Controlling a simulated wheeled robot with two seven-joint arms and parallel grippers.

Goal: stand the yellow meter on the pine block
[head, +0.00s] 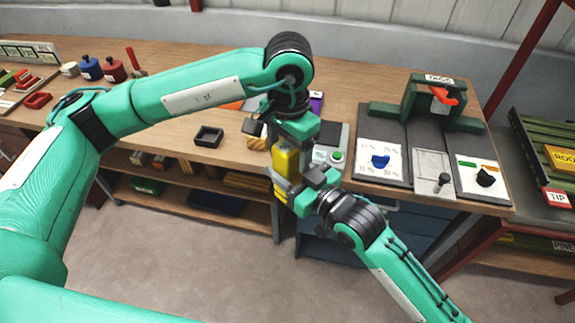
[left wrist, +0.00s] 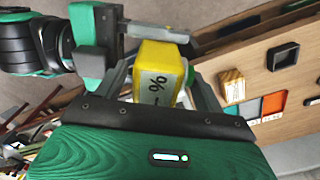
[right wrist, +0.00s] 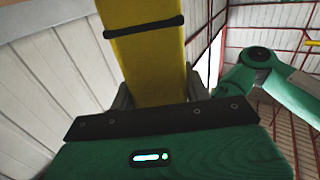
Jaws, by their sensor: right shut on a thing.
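The yellow meter (head: 286,158) is held up in front of the bench, between my two grippers. My right gripper (head: 292,190) is shut on its lower part; the right wrist view shows its yellow body with a dark band (right wrist: 145,60) between the fingers. My left gripper (head: 284,145) is at its upper end. In the left wrist view its fingers stand on either side of the meter (left wrist: 160,70), with a % mark facing the camera, and look open. A light wooden block with striped grain, seemingly the pine block (left wrist: 232,85), lies on the bench, partly hidden by my left arm in the head view (head: 256,143).
A black square tray (head: 208,136) sits left of the block. Orange and grey flat patches (left wrist: 272,103) lie behind it. Right are panels with a blue knob (head: 380,161) and a green stand (head: 440,98). Bare bench top (head: 180,110) shows further left.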

